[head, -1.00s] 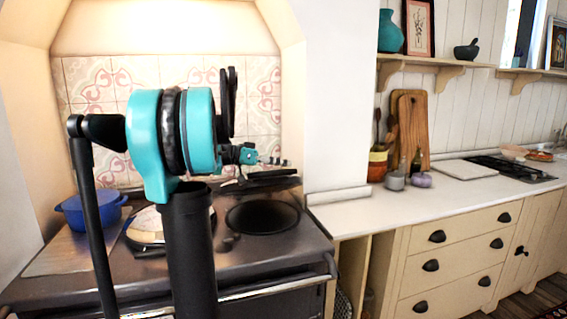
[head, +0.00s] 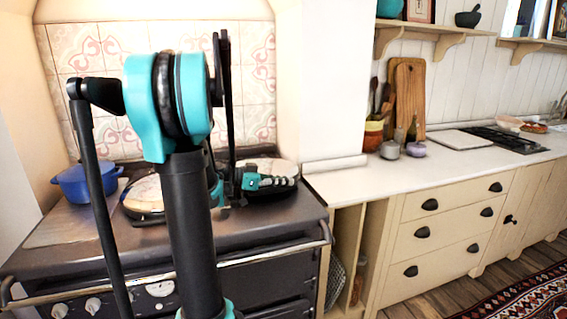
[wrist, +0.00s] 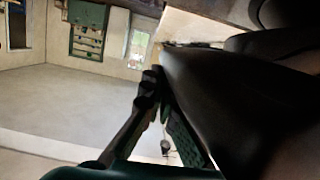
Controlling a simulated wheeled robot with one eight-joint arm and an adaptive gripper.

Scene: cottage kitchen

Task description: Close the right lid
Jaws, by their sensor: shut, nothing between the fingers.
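The right lid (head: 262,166) is a round lid with a pale top and dark rim, on the right side of the dark range stove. It lies down over the right hotplate, which no longer shows. I cannot tell whether its rim rests fully on the plate. My gripper (head: 289,182) is at the front of this lid in the head view, its fingers shut and empty, pointing right. It seems to be at or just above the lid's front rim; contact is unclear. My arm hides the lid's left part.
The left round lid (head: 143,193) lies down, partly behind my arm. A blue pot (head: 88,182) stands at the stove's back left. A rail (head: 270,252) runs along the stove's front. The white counter (head: 340,184) at the right is clear near the stove.

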